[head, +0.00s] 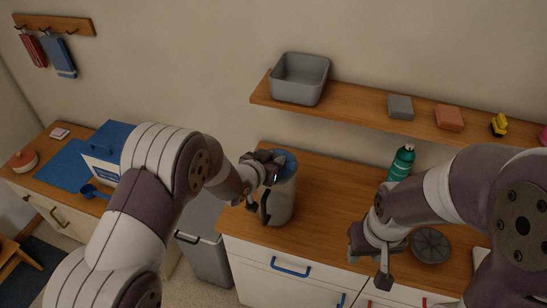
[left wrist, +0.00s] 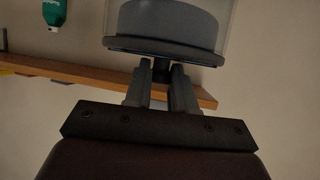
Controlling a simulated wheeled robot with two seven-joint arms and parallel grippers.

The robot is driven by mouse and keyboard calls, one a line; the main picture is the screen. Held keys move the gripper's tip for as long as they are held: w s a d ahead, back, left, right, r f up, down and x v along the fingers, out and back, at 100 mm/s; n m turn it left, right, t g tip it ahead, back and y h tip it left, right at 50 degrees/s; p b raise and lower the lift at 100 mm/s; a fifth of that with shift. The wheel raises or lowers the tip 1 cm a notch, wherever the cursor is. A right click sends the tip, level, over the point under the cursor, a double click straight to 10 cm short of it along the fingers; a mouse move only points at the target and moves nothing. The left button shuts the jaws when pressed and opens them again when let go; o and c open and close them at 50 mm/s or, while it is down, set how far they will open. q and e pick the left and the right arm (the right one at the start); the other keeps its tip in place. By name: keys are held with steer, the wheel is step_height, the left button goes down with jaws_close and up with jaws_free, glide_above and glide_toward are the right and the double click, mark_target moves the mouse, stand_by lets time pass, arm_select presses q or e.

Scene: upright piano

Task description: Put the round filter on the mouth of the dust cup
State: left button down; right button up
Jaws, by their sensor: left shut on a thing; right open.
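The dust cup (head: 281,205) stands upright on the wooden counter, grey and see-through, with a dark handle on its left side. The round filter (head: 287,161) shows as a blue disc at the cup's mouth. My left gripper (head: 266,168) is shut on the filter there, partly covering it. The left wrist view shows the fingers (left wrist: 161,75) on a small stem under the filter's dark rim (left wrist: 165,50). The filter's blue-grey body is within the clear cup wall; I cannot tell whether the rim is fully seated. My right gripper (head: 372,262) is open and empty, over the counter's front.
A dark ribbed disc (head: 430,245) lies on the counter beside my right gripper. A green bottle (head: 401,163) stands at the back. The wall shelf (head: 350,113) holds a grey bin (head: 300,78) and small items. The counter between cup and bottle is clear.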

arm_select(q)
steer(key=shift+f, duration=0.2)
steer(key=c, duration=0.9)
jaws_free()
steer(key=shift+c, duration=0.2)
steer(key=shift+r, duration=0.2)
steer(key=shift+s+r, duration=0.1)
steer(key=shift+s, duration=0.05)
steer(key=b+v, duration=0.2)
steer(key=v, duration=1)
steer(key=s+a+f+n+g+y, duration=0.35)
steer(key=s+a+y, duration=0.2)
steer(key=a, duration=0.35)
steer(key=s+a+f+n+g, duration=0.1)
steer(key=s+a+g, duration=0.1)
steer(key=s, duration=0.4)
steer(key=s+a+f+n+g, duration=0.1)
steer(key=s+g, duration=0.3)
steer(key=s, duration=0.2)
steer(key=shift+s+a+g, duration=0.3)
steer(key=shift+a+g, duration=0.05)
steer(key=shift+a, duration=0.05)
